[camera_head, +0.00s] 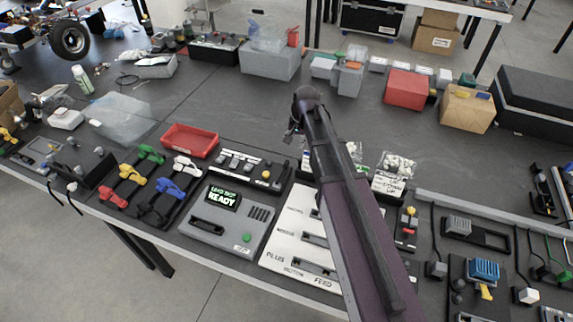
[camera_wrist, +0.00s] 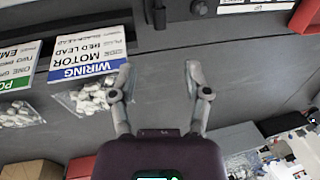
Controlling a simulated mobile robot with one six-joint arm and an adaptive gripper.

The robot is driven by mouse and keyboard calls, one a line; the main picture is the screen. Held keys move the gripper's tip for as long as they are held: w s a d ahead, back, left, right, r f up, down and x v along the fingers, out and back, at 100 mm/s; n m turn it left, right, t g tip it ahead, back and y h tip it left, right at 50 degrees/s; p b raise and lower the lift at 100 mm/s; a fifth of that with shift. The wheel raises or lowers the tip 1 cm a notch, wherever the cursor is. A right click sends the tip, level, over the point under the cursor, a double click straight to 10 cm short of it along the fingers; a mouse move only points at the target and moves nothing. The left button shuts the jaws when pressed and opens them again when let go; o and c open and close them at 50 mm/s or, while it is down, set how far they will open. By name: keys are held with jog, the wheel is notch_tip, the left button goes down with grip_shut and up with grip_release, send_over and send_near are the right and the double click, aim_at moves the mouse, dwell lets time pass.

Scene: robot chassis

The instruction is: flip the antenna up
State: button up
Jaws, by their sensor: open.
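I cannot make out the antenna with certainty in either view. A wheeled chassis with a black tyre (camera_head: 70,38) stands at the far left corner in the head view, partly cut off by the frame. My gripper (camera_wrist: 156,75) is open and empty in the wrist view, its two fingers spread apart above the dark grey table. In the head view my arm crosses the right middle, and my gripper (camera_head: 292,133) hangs small and dark at its far end above the table. My arm hides part of the white slotted panel below it.
A grey box with a READY screen (camera_head: 224,200), a red tray (camera_head: 190,140) and coloured clamps (camera_head: 130,172) line the front edge. Bagged white parts (camera_wrist: 92,98) lie by a MOTOR WIRING card (camera_wrist: 88,52). The table's middle (camera_head: 235,110) is clear.

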aim_at(287, 162)
jog(key=shift+w+a+f+b, duration=0.15)
jog(key=shift+a+f+b, duration=0.2)
jog(key=shift+f+b, duration=1.45)
jog(key=shift+w+a+f+b, duration=0.15)
jog(key=shift+a+f+b, duration=0.15)
jog(key=shift+f+b, duration=1.5)
jog(key=shift+w+a+f+b, duration=0.15)
jog(key=shift+a+f+b, duration=0.2)
jog(key=shift+f+b, duration=1.45)
jog(key=shift+f, duration=0.15)
